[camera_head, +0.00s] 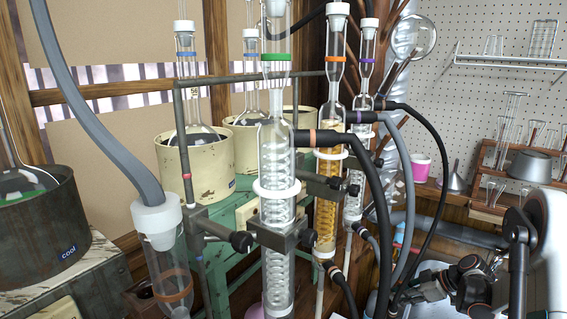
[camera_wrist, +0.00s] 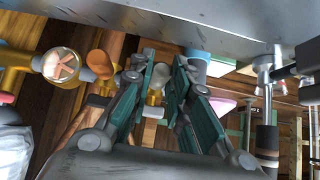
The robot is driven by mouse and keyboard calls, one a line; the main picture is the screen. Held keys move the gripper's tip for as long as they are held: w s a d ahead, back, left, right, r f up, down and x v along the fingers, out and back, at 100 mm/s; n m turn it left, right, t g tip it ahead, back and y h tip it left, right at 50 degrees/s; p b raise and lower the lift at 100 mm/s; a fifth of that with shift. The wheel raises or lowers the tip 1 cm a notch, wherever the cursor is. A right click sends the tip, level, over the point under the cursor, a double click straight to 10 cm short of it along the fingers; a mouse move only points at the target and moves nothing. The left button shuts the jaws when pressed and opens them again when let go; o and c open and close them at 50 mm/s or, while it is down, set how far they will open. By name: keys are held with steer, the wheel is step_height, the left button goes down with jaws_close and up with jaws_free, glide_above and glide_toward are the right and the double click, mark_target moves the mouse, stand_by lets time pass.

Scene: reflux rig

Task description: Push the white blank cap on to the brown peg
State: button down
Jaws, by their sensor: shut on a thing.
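My gripper (camera_wrist: 160,72) is in the wrist view, its two green-sided fingers closed in near each other. A small pale, whitish piece (camera_wrist: 159,77) shows between the fingertips; it may be the white blank cap, but it is small and partly covered by the fingers. In the head view my gripper (camera_head: 438,286) is low at the right, and what it holds cannot be made out there. An orange-brown stub (camera_wrist: 101,62) lies left of the fingers in the wrist view, apart from them; I cannot tell whether it is the brown peg.
Glass condensers with coloured rings (camera_head: 277,180) stand clamped on a metal frame at the centre. Black hoses (camera_head: 436,150) and a grey hose (camera_head: 95,120) hang around them. A grey metal edge (camera_wrist: 150,20) crosses the top of the wrist view. A pink cup (camera_head: 420,168) stands behind.

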steer(key=shift+d, duration=0.1)
steer(key=shift+s+d+b, duration=0.1)
steer(key=shift+s+d, duration=0.45)
steer(key=shift+d, duration=0.25)
steer(key=shift+s+d+b, duration=0.1)
steer(key=shift+s+d, duration=0.5)
steer(key=shift+d, duration=0.2)
steer(key=shift+s+d+b, duration=0.1)
steer(key=shift+s+d, duration=0.45)
steer(key=shift+d, duration=0.25)
steer(key=shift+w+a+r+p, duration=1)
steer(key=shift+w+a+r, duration=0.45)
steer(key=shift+a+r, duration=1.05)
steer(key=shift+w+a+r+p, duration=1.05)
steer(key=shift+w+a+r, duration=0.7)
steer(key=shift+a, duration=1.2)
steer(key=shift+w+a+r+p, duration=1)
steer(key=shift+w+a+r, duration=0.2)
steer(key=shift+a+r, duration=1.4)
steer(key=shift+a+f, duration=0.1)
steer(key=shift+a, duration=0.2)
steer(key=shift+w+a, duration=0.4)
steer(key=shift+a, duration=0.1)
steer(key=shift+w+a+b, duration=0.15)
steer(key=shift+a+b, duration=0.1)
steer(key=shift+b, duration=0.05)
